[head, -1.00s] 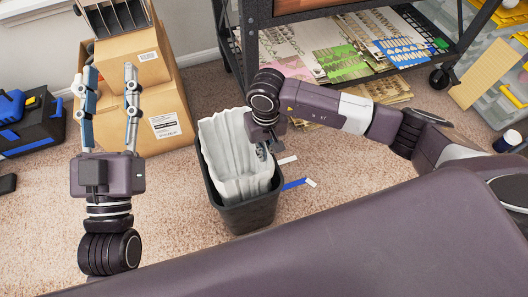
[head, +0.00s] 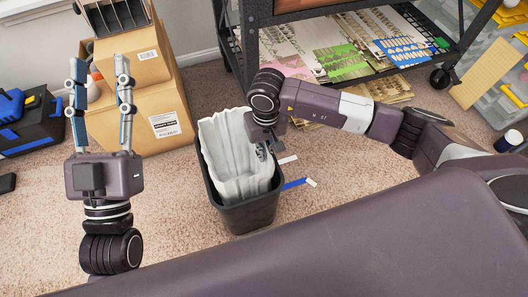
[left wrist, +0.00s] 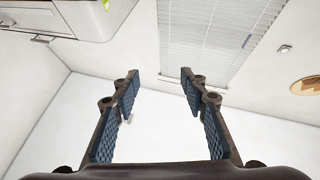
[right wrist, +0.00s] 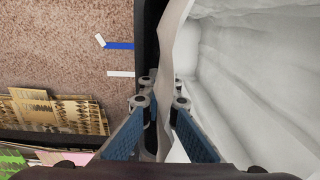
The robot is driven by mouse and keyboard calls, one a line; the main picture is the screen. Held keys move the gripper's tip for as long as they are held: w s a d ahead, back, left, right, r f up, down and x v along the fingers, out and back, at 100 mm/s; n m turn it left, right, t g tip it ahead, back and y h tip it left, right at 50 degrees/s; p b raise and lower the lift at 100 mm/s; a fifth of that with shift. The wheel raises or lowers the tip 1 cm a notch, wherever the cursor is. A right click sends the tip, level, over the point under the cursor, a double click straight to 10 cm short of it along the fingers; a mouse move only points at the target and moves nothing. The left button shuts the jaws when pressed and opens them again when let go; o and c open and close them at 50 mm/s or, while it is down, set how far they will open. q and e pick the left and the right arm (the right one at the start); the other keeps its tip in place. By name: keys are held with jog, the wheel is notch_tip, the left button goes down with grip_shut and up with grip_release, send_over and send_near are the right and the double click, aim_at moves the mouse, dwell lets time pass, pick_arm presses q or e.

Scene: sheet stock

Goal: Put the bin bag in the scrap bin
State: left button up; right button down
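The white, pleated bin bag (head: 232,150) stands inside the dark scrap bin (head: 247,217), its top edge rising above the rim. It also fills the right side of the right wrist view (right wrist: 245,75). My right gripper (head: 268,142) is at the right edge of the bag, by the bin's rim. In the right wrist view its fingers (right wrist: 163,103) are close together with a fold of the bag between them, and look shut on it. My left gripper (head: 98,72) is raised at the left, pointing away, open and empty; its spread fingers (left wrist: 160,80) show clear.
Cardboard boxes (head: 130,70) stand behind the left gripper. A dark metal rack (head: 300,18) with sheets stands behind the bin. A blue strip (head: 294,184) and white scraps lie right of the bin. A black and blue toolbox (head: 30,120) is far left.

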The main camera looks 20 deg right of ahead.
jog(key=c, duration=2.6)
grip_release()
jog(key=shift+c, duration=0.2)
jog(key=shift+o, duration=1.1)
jog(key=shift+d, duration=0.1)
